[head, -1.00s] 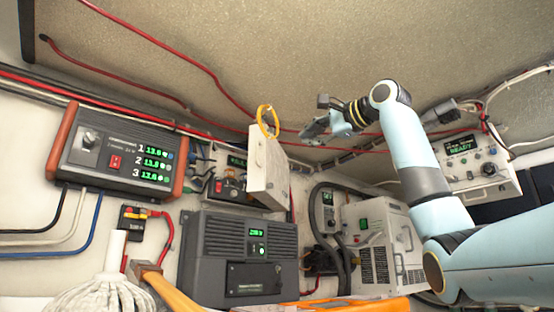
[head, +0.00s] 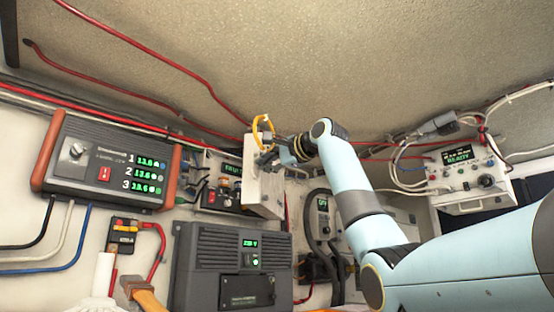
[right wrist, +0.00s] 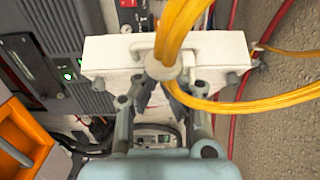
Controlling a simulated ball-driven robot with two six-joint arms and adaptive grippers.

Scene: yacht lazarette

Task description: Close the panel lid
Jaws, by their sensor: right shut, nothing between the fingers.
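The panel lid (head: 264,188) is a white slab standing open, swung out from the small panel box (head: 222,190) whose switches and green display show to its left. A yellow cable loop (head: 262,130) rises at the lid's top. My right gripper (head: 270,153) is at the lid's upper right part, shut and empty. In the right wrist view the lid (right wrist: 222,52) lies across the picture just beyond the fingers (right wrist: 163,95), with thick yellow cable in front. Whether the fingertips touch the lid is unclear. My left gripper is out of view.
A grey unit (head: 232,265) sits below the lid, and a three-line display unit (head: 106,160) hangs at the left. A white READY box (head: 468,180) hangs at the right. Red cables run along the wall. A hose (head: 310,225) stands right of the lid.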

